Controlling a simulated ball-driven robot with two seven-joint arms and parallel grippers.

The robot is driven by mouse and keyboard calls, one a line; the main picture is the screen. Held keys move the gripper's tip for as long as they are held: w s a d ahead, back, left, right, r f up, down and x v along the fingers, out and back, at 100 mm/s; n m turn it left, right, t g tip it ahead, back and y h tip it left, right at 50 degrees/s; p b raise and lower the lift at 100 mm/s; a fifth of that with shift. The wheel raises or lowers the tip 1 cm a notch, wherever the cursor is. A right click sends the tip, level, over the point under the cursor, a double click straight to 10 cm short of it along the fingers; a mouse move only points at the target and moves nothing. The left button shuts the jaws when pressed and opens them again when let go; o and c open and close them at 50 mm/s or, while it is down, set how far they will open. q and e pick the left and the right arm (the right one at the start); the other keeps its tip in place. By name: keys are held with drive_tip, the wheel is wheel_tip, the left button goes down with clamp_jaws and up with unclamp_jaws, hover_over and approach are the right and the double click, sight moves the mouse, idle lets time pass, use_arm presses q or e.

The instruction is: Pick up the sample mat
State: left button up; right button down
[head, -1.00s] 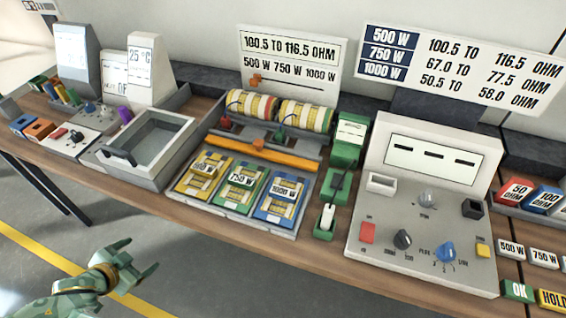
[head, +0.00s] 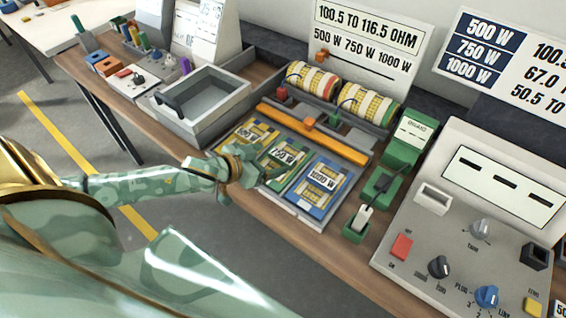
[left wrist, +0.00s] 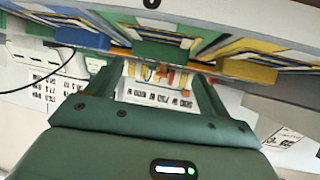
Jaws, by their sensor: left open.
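Three mesh mats lie side by side on a rack: a yellow one (head: 249,138) labelled 500 W, a green one (head: 270,168) labelled 750 W and a blue one (head: 318,192) labelled 1000 W. I cannot tell which is the sample mat. My left gripper (head: 246,172) is open at the front edge of the rack, overlapping the green mat in the head view and partly hiding it. In the left wrist view, its open fingers (left wrist: 160,82) have nothing held between them; the green mat (left wrist: 162,52) shows beyond them. My right gripper is not in view.
An orange bar (head: 310,132) and two mesh rolls (head: 368,103) stand behind the mats. A grey tray (head: 205,112) is left of them. A green device (head: 408,140) and a grey control box (head: 470,225) stand to the right.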

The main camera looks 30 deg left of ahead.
sight(282, 155)
use_arm(q)
drive_tip(key=b+x, duration=0.1)
drive_tip(key=x, duration=0.5)
drive_tip(key=shift+b, duration=0.35)
drive_tip(key=shift+c, duration=0.6)
drive_tip(key=c, duration=0.6)
drive_tip(key=shift+o, duration=0.2)
drive_tip(key=shift+r, duration=0.1)
